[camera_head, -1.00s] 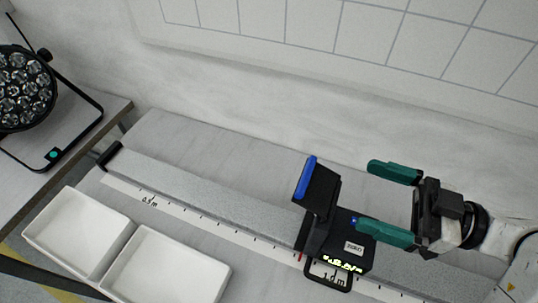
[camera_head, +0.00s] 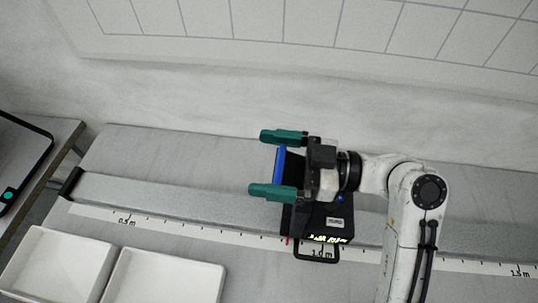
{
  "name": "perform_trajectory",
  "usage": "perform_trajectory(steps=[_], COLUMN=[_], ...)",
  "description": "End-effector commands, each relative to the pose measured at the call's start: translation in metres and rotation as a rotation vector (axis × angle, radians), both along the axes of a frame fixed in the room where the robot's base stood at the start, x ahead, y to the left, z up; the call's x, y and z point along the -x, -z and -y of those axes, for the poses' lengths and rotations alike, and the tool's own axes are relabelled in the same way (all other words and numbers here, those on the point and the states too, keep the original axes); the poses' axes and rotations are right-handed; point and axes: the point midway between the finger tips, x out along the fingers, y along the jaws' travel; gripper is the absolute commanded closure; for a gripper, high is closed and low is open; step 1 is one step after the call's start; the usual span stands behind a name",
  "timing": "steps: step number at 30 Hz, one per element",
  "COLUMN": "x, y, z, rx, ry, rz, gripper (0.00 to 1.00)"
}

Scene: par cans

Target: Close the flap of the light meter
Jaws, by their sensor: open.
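The light meter (camera_head: 335,228) is a black box on the grey rail, near the 1.0 m mark, with a lit yellow display at its front. Its flap (camera_head: 280,165) has a blue edge and stands raised at the meter's left side. My gripper (camera_head: 270,164) is open, with its green fingers pointing left. In the picture one finger lies above the flap's blue edge and the other across its lower end. The gripper hides part of the flap and the meter's top. I cannot tell whether a finger touches the flap.
The grey rail (camera_head: 170,197) with a printed scale runs along the table (camera_head: 150,150). Two white trays (camera_head: 165,278) stand at the front left. A dark frame (camera_head: 22,165) stands on another table at far left. The wall rises behind.

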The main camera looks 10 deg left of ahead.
Motion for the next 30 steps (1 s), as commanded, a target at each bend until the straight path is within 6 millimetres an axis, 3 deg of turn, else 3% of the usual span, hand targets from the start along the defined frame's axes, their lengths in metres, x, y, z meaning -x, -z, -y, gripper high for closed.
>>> perform_trajectory(steps=[11,30], x=[0.0001,0.0000], y=[0.0004,0.0002], z=[-0.0051,-0.0047], rx=[0.000,0.000], ry=[-0.001,-0.001], rz=[0.000,0.000], gripper=[0.01,0.62])
